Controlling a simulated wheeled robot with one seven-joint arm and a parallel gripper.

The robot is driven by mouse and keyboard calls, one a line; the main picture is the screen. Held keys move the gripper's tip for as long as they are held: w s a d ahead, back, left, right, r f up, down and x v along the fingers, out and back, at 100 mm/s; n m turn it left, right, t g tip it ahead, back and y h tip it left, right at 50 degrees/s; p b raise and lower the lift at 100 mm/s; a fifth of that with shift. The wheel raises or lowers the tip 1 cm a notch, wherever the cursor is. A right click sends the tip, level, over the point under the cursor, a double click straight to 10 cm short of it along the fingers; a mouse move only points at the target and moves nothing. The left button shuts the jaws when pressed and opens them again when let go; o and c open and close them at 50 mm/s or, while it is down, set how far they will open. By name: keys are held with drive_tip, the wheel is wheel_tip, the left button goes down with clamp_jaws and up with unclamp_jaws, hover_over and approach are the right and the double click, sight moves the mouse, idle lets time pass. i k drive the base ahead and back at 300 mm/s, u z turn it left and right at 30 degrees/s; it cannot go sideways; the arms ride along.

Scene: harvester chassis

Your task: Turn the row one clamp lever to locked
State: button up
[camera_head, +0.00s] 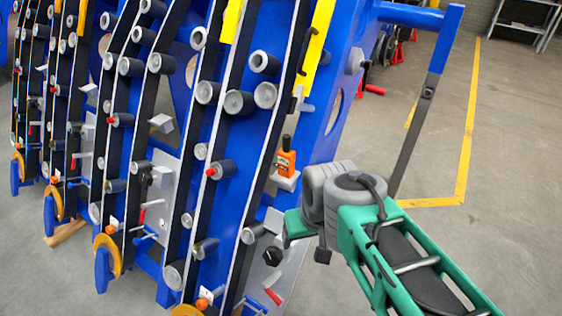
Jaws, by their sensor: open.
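Several small levers with red grips sit on grey plates low between the rows. The nearest red-gripped lever (273,295) is at the bottom middle, tilted down to the right. Another red-gripped lever (143,214) stands steeply on a plate further left. I see no row numbers, and cannot tell which lever is row one's or whether it is locked. My green arm with grey joints comes in from the lower right. Its forward end is over the right edge of the machine, above and right of the nearest lever. I cannot make out my gripper's fingers.
The blue harvester chassis (334,110) carries black rows with grey rollers. An orange handheld device (286,158) stands on a small ledge near my arm. A blue-and-grey bar (424,102) sticks out behind the arm. The floor (500,225) at right is open, with yellow lines.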

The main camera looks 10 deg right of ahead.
sight(265, 287)
drive_tip(key=u, duration=0.5)
drive_tip(key=k, duration=0.6)
drive_tip(key=u, duration=0.85)
drive_tip(key=k, duration=0.65)
drive_tip(key=u, duration=0.75)
drive_tip(key=i, duration=0.6)
drive_tip(key=z, duration=0.15)
